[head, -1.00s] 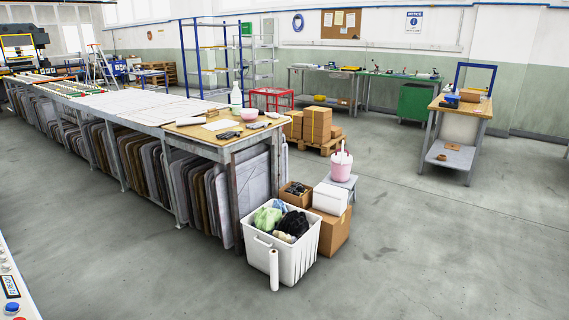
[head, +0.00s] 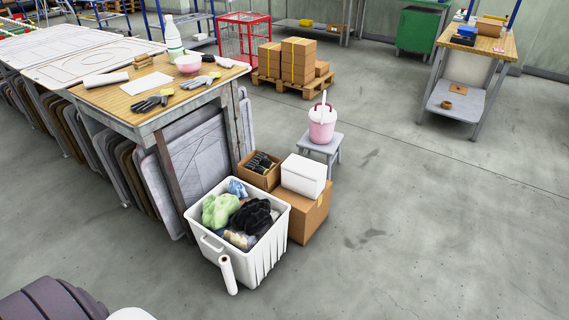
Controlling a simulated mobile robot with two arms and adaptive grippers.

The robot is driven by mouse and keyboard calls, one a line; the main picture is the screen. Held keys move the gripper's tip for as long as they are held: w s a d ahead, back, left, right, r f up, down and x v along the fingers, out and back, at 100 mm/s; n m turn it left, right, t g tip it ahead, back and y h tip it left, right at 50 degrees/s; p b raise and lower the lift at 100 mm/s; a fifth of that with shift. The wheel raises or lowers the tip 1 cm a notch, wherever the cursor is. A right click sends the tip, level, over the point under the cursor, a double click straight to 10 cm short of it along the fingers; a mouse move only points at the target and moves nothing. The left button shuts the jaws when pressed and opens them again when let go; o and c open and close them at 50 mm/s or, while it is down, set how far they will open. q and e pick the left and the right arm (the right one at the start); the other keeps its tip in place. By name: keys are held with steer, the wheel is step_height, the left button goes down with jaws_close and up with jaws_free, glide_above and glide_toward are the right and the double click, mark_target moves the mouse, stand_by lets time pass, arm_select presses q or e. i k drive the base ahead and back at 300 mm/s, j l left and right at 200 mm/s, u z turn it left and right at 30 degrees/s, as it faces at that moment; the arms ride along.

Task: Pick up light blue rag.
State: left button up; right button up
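The light blue rag (head: 237,188) lies in the white bin (head: 267,252), against its back rim. It is partly covered by a light green rag (head: 217,209) and a black cloth (head: 252,216). Some beige and patterned cloth (head: 238,239) lies at the front of the bin. Neither of my grippers is in the head view. A dark rounded shape and a white one at the bottom left seem to be parts of my own body.
A white roll (head: 228,274) stands at the bin's front. Cartons (head: 303,222), a white box (head: 304,176) and a grey stool with a pink bucket (head: 322,128) stand behind and right. The wooden-topped table (head: 150,95) is behind left. The floor right and in front is open.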

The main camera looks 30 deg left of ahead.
mark_target(236, 187)
steer(key=i+l+u, duration=0.15)
steer(key=i+u, duration=0.15)
steer(key=i, duration=0.25)
steer(key=i+l+u, duration=0.25)
steer(key=i, duration=0.25)
